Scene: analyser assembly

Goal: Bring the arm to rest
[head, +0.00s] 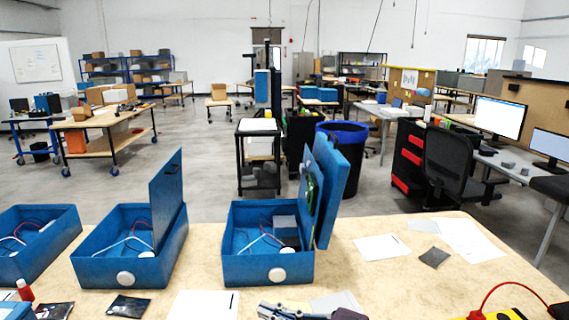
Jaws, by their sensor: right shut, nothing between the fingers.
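My right gripper (268,311) shows only in part at the bottom edge of the head view, in front of the near side of the table. Its fingers are shut with nothing between them. It is apart from the blue analyser box (262,272) behind it, which has its lid raised on the right side. The rest of my right arm is cut off by the frame. My left gripper is not in view.
Two more open blue boxes, one in the middle (97,271) and one at the left edge (24,262), stand on the table (375,228). Papers (382,247) and a dark card (434,257) lie to the right. A red cable and a yellow tool (505,314) are at the lower right.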

